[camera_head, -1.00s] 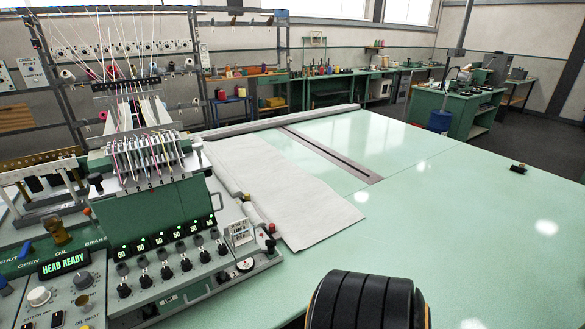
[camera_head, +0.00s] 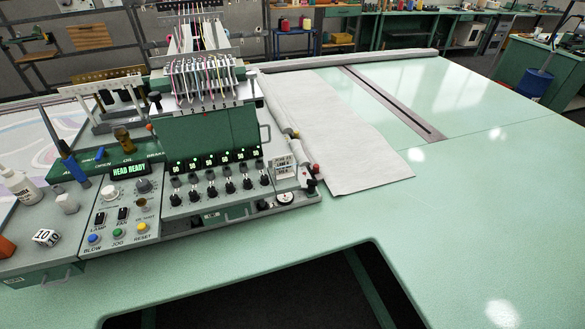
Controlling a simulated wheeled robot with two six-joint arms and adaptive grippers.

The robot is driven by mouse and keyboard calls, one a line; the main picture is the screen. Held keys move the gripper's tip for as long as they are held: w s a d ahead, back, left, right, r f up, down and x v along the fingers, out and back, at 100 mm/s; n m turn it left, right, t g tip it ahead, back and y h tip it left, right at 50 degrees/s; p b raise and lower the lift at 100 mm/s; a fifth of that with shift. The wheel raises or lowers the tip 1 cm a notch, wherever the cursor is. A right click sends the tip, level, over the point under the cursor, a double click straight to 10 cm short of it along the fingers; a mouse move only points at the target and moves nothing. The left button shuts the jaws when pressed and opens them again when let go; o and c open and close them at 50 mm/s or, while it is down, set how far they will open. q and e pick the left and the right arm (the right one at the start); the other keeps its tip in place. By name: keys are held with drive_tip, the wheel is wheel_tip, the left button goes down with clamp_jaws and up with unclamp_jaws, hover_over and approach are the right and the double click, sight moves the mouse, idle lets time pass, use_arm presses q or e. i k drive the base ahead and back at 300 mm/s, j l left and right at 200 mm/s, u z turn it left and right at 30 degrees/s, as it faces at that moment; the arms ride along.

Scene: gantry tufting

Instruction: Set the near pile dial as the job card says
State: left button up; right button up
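The green and grey tufting machine head (camera_head: 215,132) stands at the left of the pale green table. A small round white-faced dial (camera_head: 285,199) sits at the right end of its front panel, near the table; it may be the near pile dial. Its setting is too small to read. A small white card (camera_head: 281,167) with dark lettering stands just above that dial; its text is not clearly legible. A red knob (camera_head: 315,169) is at the right of the card. Neither of my grippers is in view.
A row of black knobs (camera_head: 211,191) under lit green displays runs along the panel, left of the dial. White cloth (camera_head: 350,150) lies right of the machine. The table has a dark cut-out (camera_head: 270,295) in front; the table (camera_head: 480,220) right of it is clear.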

sight(144, 185)
drive_tip(key=u, duration=1.25)
